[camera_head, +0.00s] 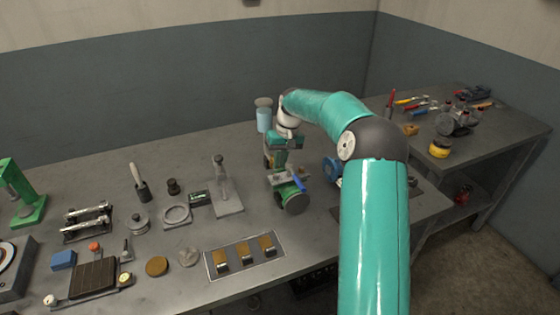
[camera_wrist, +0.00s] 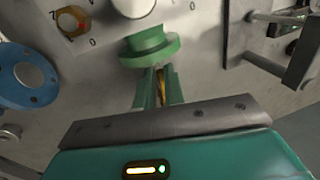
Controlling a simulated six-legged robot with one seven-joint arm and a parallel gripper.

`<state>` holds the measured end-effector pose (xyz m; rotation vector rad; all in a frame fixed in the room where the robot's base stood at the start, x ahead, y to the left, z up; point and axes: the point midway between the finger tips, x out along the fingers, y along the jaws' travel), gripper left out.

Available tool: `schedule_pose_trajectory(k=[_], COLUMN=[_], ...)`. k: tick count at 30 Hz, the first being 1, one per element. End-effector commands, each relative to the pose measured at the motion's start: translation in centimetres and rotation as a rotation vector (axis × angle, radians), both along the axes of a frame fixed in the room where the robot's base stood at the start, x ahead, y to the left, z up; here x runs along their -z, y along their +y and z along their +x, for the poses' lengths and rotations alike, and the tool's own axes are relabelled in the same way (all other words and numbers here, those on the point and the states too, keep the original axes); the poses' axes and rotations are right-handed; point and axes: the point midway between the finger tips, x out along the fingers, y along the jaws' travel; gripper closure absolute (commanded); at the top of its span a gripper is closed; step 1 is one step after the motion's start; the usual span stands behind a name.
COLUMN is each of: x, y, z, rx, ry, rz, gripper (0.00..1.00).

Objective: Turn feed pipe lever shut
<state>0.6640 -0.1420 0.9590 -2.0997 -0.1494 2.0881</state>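In the head view, a green pipe fitting (camera_head: 290,196) with a dark round end lies on the bench, and a small blue lever (camera_head: 299,183) shows on its top. My gripper (camera_head: 274,157) points down just behind this fitting. In the wrist view, a green flanged part (camera_wrist: 150,47) lies just beyond the fingertips of my gripper (camera_wrist: 158,75). The fingers are close together, with a thin yellow-brown strip (camera_wrist: 162,84) between them. Whether they grip it is unclear. The blue lever cannot be made out in the wrist view.
A blue flange (camera_head: 332,168) stands close on the right of the fitting and shows in the wrist view (camera_wrist: 28,80). A metal bracket (camera_wrist: 275,62) is at the right there. A light-blue cylinder (camera_head: 264,117) stands behind my gripper. A tray (camera_head: 244,256) lies in front.

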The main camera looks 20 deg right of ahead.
Motion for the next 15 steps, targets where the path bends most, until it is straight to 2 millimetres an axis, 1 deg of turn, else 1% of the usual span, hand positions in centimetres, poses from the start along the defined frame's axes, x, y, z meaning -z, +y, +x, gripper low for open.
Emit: schedule_pose_trajectory(k=[8, 15], x=[-0.05, -0.05], y=[0.07, 0.62], z=[-0.02, -0.02], rx=[0.014, 0.097], ry=[0.0, 0.0], rz=[0.0, -0.001], gripper=[1.0, 1.0])
